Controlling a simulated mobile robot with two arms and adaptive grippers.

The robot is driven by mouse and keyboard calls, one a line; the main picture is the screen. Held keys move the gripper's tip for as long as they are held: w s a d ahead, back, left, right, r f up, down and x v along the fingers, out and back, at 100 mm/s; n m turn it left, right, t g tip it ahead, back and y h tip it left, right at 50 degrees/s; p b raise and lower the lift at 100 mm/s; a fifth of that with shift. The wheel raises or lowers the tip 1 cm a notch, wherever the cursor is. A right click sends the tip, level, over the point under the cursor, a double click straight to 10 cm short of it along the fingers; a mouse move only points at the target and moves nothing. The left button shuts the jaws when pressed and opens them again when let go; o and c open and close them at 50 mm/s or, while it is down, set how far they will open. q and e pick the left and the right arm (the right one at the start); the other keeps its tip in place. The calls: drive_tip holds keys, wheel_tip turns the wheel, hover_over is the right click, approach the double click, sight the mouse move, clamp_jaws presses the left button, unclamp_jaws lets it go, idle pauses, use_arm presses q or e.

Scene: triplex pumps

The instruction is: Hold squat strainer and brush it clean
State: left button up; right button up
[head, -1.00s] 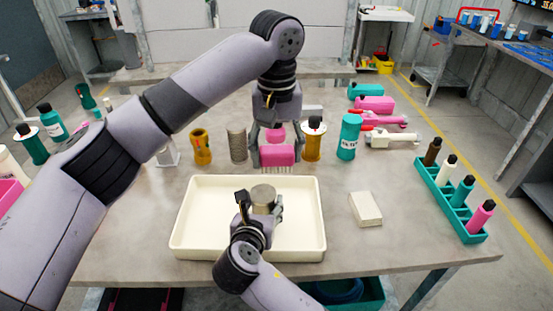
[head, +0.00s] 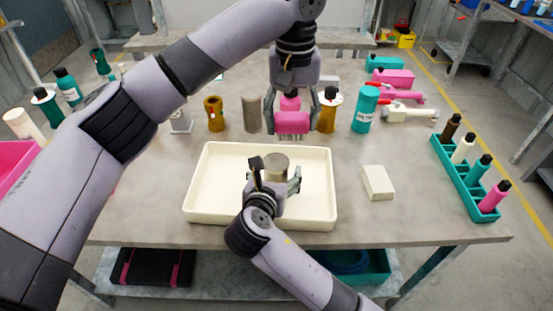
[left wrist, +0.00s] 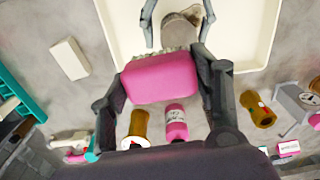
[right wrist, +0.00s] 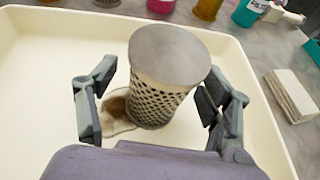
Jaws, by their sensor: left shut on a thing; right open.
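The squat strainer (head: 276,164) is a short grey perforated cylinder with a flat top. It stands in the cream tray (head: 205,212); the right wrist view shows its mesh side (right wrist: 160,103) and a brown dirty patch (right wrist: 117,106) beside its base. My right gripper (head: 277,177) is open, with one finger on each side of the strainer; contact is not clear. My left gripper (head: 293,127) is shut on a pink brush (head: 292,120), held above the table beyond the strainer. The brush block (left wrist: 160,78) shows pale bristles along its tray-side edge in the left wrist view.
Behind the tray stand an amber holder (head: 214,115), a taller mesh cylinder (head: 252,114), an amber bottle (head: 327,112) and a teal bottle (head: 365,108). A pale block (head: 378,182) lies right of the tray. A teal rack (head: 465,188) of bottles stands at the right edge.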

drive_tip(key=v, duration=1.2)
use_arm(q)
drive_tip(key=shift+s, duration=0.1)
use_arm(e)
drive_tip(key=shift+s+f, duration=0.1)
